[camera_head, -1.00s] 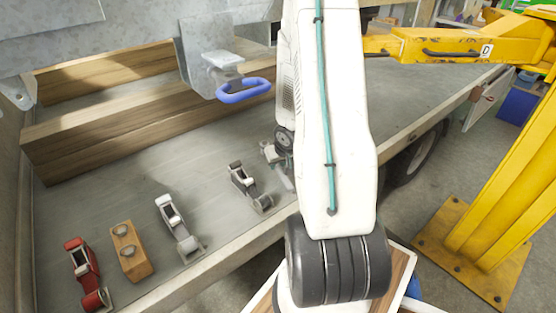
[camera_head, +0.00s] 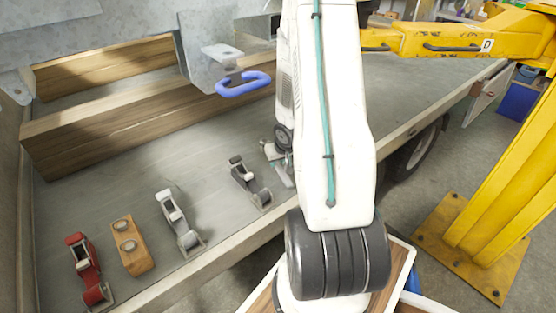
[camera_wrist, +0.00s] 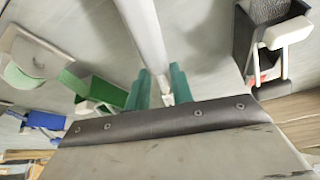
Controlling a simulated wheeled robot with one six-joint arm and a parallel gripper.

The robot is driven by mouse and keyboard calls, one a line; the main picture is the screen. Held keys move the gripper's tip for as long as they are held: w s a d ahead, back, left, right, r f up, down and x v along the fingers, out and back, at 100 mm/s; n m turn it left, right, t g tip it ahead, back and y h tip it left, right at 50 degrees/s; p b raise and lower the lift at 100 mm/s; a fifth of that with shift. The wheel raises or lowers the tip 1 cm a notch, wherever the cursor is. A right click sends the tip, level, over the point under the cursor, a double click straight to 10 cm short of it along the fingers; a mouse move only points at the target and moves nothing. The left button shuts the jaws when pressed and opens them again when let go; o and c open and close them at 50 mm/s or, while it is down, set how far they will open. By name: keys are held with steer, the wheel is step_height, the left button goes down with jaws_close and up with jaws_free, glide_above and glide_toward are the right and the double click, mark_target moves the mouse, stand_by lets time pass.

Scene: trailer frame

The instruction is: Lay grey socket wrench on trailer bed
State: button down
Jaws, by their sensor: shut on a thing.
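In the wrist view, my gripper (camera_wrist: 158,90) has teal fingers shut on a long light-grey bar (camera_wrist: 147,35), which looks like the socket wrench. The bar runs from the fingers to the top edge over the grey trailer bed (camera_wrist: 205,40). Its far end is out of frame. Whether it touches the bed cannot be told. In the head view, the trailer bed (camera_head: 95,205) is at left and centre. My white arm hides the gripper's fingers there.
On the bed are a red plane (camera_head: 85,270), a wooden block (camera_head: 130,247), a grey plane (camera_head: 180,218) and a darker plane (camera_head: 250,182). Wooden beams (camera_head: 110,125) lie behind. A blue ring (camera_head: 243,84) hangs from a metal bracket. A yellow post (camera_head: 505,200) stands right.

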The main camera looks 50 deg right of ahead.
steer(key=shift+f, duration=0.75)
steer(key=shift+c, duration=2)
jaws_free()
steer(key=o, duration=0.4)
steer(key=shift+v, duration=3.85)
